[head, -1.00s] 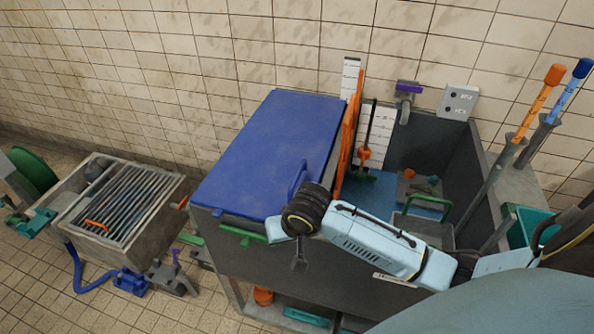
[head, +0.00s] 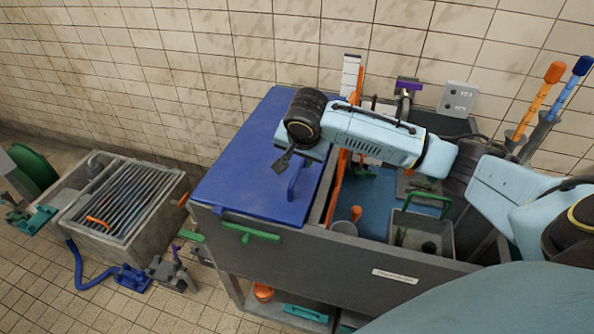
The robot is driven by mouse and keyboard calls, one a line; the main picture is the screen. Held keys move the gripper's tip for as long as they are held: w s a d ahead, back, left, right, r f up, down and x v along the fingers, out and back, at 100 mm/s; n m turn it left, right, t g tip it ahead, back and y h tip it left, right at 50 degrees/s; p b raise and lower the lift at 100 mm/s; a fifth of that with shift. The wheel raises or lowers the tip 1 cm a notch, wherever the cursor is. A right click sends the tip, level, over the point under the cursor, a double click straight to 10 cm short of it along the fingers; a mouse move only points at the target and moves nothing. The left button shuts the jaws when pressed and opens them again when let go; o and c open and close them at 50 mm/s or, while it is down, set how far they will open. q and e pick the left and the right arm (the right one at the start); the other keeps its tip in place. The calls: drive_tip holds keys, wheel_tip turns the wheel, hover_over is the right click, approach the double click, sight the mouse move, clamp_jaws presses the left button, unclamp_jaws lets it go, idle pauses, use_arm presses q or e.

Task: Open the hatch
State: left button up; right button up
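The hatch is a blue lid (head: 240,165) lying flat and closed over the left part of a grey tub. A blue upright loop handle (head: 296,180) stands near its right edge. A green bar handle (head: 248,232) is on the tub's front below the lid. My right gripper (head: 281,164) is above the lid, left of and farther back than the blue handle, and appears apart from it. Its dark fingers are small, so whether they are open or shut is unclear. My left gripper is not in view.
The tub's open right side holds a grey basket (head: 422,238) and orange tools (head: 338,190). A purple-topped tap (head: 408,88) and a grey switch plate (head: 457,98) are at the wall. A grated basin (head: 115,205) stands left, with floor between.

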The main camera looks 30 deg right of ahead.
sight(297, 173)
drive_tip(key=x, duration=0.9)
drive_tip(key=shift+w+d+f, duration=0.1)
drive_tip(key=shift+f, duration=0.2)
clamp_jaws()
